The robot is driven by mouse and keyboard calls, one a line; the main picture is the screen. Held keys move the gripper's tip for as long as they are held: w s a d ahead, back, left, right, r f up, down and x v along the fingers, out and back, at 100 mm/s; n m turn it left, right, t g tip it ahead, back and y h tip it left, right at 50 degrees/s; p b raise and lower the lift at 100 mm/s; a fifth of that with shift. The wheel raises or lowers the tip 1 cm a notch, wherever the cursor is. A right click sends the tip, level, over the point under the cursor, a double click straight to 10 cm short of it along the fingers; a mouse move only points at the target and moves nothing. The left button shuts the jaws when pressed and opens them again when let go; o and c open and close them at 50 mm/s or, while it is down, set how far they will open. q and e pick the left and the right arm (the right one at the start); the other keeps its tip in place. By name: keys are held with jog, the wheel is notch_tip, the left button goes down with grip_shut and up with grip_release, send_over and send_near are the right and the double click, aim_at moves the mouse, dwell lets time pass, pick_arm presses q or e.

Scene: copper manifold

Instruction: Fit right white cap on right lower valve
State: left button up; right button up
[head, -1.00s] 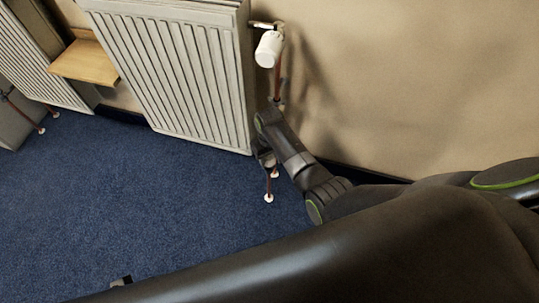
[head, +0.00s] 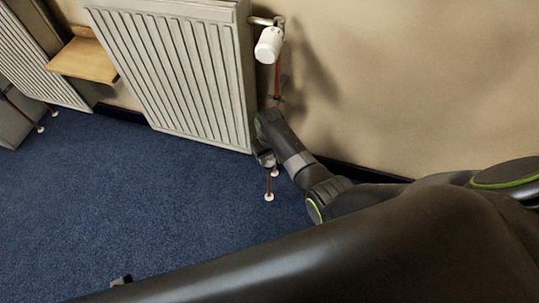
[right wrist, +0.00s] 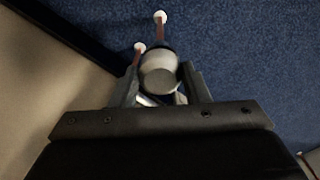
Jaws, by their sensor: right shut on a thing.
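My right gripper (head: 264,160) is at the lower right corner of the near radiator, beside the copper pipes. In the right wrist view its two fingers (right wrist: 160,88) are closed around a round, whitish cap (right wrist: 158,72). The cap hides most of what lies behind it, so I cannot tell whether it touches the lower valve. In the head view the gripper and forearm cover the lower valve. A small grey and black tip (head: 121,281) at the bottom left looks like part of my left gripper; its jaws are hidden.
A white cap (head: 269,45) is on the upper valve at the near radiator (head: 185,75). Copper pipes (head: 269,183) run down to white floor collars (head: 268,197). A wooden shelf (head: 84,61) is at the left. The blue carpet (head: 150,205) is clear; the wall (head: 430,80) is close on the right.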

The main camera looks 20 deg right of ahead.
pick_arm(q)
jog(key=shift+f, duration=0.2)
pick_arm(e)
jog(key=shift+f, duration=0.35)
jog(key=o, duration=1)
jog(key=shift+o, duration=0.2)
jog(key=shift+r, duration=0.25)
pick_arm(q)
notch_tip(320, 180, down, 6)
jog(key=s+a+g+y+p, duration=0.1)
jog(key=s+g+p, duration=0.1)
jog(key=p, duration=0.2)
jog(key=shift+s+a+r+p, duration=0.2)
jog(key=shift+a+p, duration=0.15)
jog(key=shift+p, duration=0.05)
pick_arm(e)
notch_tip(320, 180, up, 12)
jog(key=shift+f, duration=0.2)
